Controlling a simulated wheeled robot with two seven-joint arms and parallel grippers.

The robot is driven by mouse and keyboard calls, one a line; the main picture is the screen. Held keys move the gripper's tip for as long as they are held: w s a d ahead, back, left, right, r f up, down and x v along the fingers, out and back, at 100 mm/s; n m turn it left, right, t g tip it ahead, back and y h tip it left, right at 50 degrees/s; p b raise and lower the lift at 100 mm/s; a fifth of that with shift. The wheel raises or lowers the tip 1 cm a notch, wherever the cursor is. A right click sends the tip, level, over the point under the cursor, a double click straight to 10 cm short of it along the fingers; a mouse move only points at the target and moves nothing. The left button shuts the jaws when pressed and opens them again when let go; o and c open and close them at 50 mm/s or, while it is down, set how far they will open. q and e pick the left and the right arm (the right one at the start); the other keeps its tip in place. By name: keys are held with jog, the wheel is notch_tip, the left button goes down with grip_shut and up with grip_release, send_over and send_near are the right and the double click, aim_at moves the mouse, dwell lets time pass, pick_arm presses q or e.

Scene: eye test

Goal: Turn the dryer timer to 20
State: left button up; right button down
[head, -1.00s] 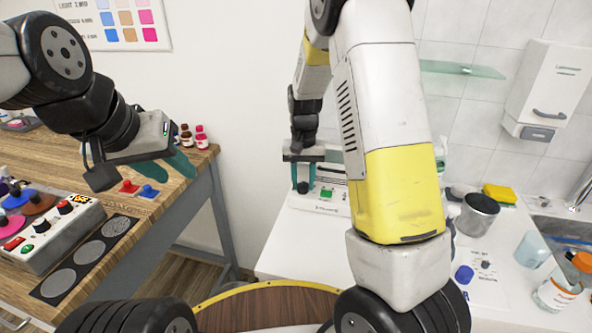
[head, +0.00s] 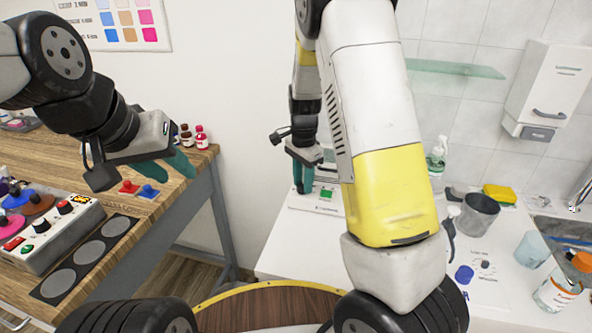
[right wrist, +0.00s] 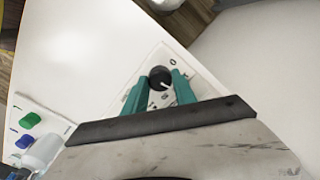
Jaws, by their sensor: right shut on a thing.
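A white panel (head: 330,208) with a green part lies on the white counter, partly behind my right arm. My right gripper (head: 303,187) points down at this panel in the head view. In the right wrist view its teal fingertips (right wrist: 160,84) are shut on a black round knob (right wrist: 159,76) with a white pointer mark. The mark points toward the lower right of that view. The dial print around the knob is too small to read and partly covered by the fingers. My left gripper (head: 172,170) is open and empty above the wooden table, far from the panel.
The wooden table (head: 150,210) on the left holds a control box (head: 50,235) and small bottles (head: 201,136). On the counter's right are a grey cup (head: 479,214), a soap bottle (head: 437,160), a yellow sponge (head: 499,194), a light blue cup (head: 532,251) and an orange-capped bottle (head: 562,285).

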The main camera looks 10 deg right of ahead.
jog(key=shift+m, duration=0.8)
jog(key=c, duration=1.3)
grip_release()
jog(key=shift+r, duration=0.1)
notch_tip(320, 180, up, 8)
jog(key=shift+f, duration=0.15)
